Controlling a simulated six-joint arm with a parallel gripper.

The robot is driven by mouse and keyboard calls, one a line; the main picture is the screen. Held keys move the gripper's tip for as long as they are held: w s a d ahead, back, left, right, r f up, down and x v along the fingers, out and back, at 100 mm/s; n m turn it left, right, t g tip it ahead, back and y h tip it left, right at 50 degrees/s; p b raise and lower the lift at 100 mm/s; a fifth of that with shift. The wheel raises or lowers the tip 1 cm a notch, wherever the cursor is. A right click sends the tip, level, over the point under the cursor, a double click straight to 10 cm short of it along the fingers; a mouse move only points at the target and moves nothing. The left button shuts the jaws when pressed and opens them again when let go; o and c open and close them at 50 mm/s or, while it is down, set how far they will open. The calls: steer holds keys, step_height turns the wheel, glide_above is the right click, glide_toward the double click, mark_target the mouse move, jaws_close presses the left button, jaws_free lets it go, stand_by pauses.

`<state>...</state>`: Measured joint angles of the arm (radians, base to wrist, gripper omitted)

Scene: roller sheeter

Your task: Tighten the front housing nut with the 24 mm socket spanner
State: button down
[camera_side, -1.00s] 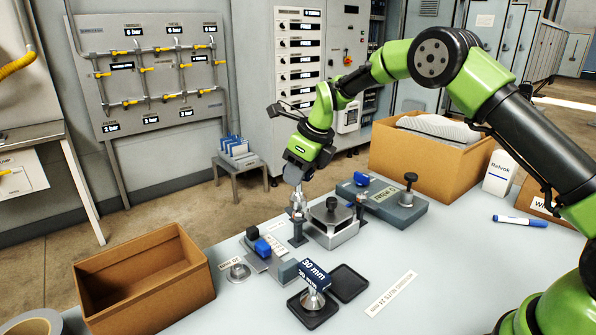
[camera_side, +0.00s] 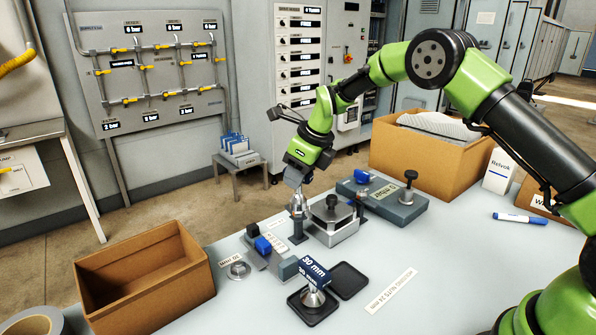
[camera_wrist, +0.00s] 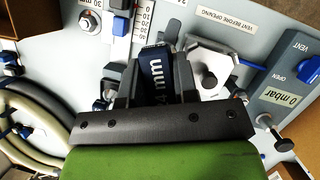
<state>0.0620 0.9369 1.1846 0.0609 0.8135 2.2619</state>
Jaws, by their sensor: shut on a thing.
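In the side view the spanner's bright metal socket (camera_side: 298,204) points down over the front post (camera_side: 298,232) of the roller housing. The nut there is hidden, so I cannot tell whether the socket is seated on it. The 30 mm spanner (camera_side: 314,275) stands upright in a black tray, with the other tray (camera_side: 349,281) empty.
The grey block with a black knob (camera_side: 333,213) stands just right of the socket. The gauge box marked 0 mbar (camera_side: 398,205) lies behind it. A scale with blue slider (camera_side: 263,246) sits at front left. An open cardboard box (camera_side: 150,290) stands far left.

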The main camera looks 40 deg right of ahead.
steer(key=shift+f, duration=0.85)
stand_by(0.3)
steer(key=m+h, duration=0.1)
steer(key=m, duration=0.2)
steer(key=shift+m, duration=0.3)
steer(key=shift+n, duration=0.4)
steer(key=shift+n, duration=0.4)
steer(key=shift+r, duration=0.3)
steer(key=shift+r, duration=1.15)
